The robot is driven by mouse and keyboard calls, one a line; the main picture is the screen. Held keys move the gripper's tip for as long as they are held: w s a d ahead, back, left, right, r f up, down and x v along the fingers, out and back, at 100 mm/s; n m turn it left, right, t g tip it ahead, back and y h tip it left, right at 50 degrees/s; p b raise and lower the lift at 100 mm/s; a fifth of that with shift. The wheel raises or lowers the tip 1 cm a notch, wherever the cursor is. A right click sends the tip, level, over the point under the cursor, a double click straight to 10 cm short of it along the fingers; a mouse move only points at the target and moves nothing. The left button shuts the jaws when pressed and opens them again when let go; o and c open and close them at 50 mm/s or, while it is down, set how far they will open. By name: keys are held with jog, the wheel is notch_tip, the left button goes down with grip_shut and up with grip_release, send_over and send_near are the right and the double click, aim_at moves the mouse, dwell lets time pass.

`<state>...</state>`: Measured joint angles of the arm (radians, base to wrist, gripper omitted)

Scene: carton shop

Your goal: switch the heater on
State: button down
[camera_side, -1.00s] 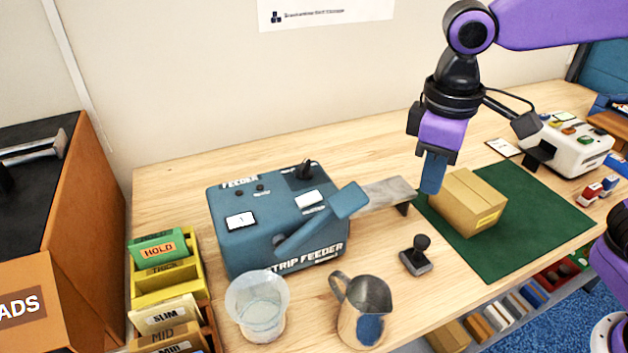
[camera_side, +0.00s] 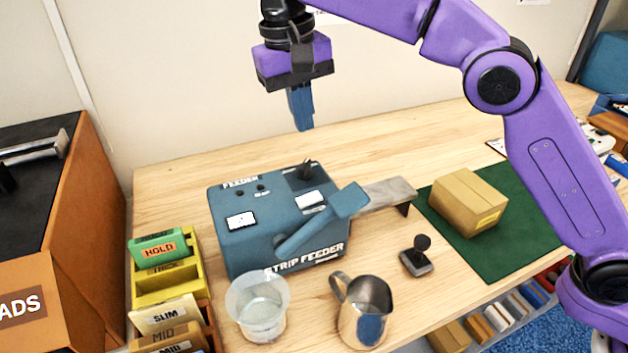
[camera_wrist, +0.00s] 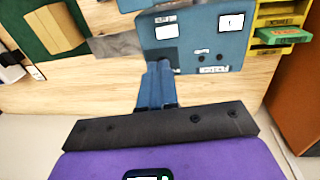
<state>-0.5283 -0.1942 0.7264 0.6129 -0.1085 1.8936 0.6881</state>
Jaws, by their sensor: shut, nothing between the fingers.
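My gripper (camera_side: 304,128) is shut and empty, pointing down above the back right of the feeder, apart from the switch. In the wrist view the shut fingers (camera_wrist: 158,66) reach toward the feeder (camera_wrist: 205,45) and hide the switch area.
A clear cup (camera_side: 258,305) and a metal jug (camera_side: 365,310) stand in front of the feeder. A black stamp (camera_side: 417,256) and a carton (camera_side: 468,203) on a green mat (camera_side: 530,225) are to the right. Yellow card trays (camera_side: 165,282) stand left. The bench behind the feeder is clear.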

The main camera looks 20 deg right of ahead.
aim_at(311, 199)
jog(key=shift+d+f, duration=0.3)
jog(key=shift+f, duration=2)
jog(key=shift+d+f, duration=0.35)
jog(key=shift+f, duration=1.95)
jog(key=shift+d+f, duration=0.3)
jog(key=shift+f, duration=2)
jog(key=shift+d+f+y, duration=0.5)
jog(key=shift+f+y, duration=0.2)
jog(key=shift+y, duration=0.5)
jog(key=shift+d+f, duration=0.1)
jog(key=shift+s+a+r, duration=0.1)
jog(key=shift+a+r, duration=0.15)
jog(key=shift+a, duration=0.65)
jog(key=shift+r, duration=0.5)
jog(key=d+r, duration=0.3)
jog(key=r, duration=1)
jog(key=shift+r, duration=0.3)
